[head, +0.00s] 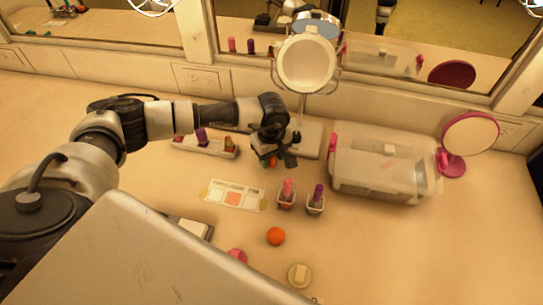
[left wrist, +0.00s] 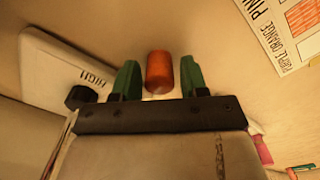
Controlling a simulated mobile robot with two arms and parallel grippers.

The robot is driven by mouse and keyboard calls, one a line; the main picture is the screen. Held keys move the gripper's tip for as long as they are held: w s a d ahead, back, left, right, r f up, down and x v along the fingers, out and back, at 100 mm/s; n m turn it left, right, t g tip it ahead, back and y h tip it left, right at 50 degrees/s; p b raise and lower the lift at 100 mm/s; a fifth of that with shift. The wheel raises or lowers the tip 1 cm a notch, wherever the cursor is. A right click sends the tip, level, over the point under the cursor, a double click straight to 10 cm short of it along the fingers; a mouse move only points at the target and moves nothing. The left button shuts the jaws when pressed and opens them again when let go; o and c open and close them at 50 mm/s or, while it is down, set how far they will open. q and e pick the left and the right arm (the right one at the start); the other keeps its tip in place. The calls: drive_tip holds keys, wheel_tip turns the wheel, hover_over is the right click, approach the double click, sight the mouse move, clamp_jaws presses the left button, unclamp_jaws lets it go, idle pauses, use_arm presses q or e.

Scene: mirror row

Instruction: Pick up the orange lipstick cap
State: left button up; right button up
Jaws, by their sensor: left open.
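The orange lipstick cap (left wrist: 159,72) is a short orange-brown cylinder. In the left wrist view it lies between the two green fingertips of my left gripper (left wrist: 159,80), with a visible gap on each side. In the head view the gripper (head: 274,157) reaches down over the cap (head: 272,162), which is mostly hidden behind it. The gripper is open and holds nothing. My right gripper is not in view.
A round mirror on a white base (head: 310,142) stands just behind the gripper.

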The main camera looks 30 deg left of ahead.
use_arm(q)
drive_tip(key=shift+f, duration=0.45)
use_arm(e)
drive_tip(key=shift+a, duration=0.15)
use_arm(q)
drive_tip(key=shift+c, duration=0.2)
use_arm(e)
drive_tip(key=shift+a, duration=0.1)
use_arm(q)
drive_tip(key=c, duration=0.7)
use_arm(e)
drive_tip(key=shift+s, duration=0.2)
use_arm(q)
drive_tip(key=shift+r, duration=0.1)
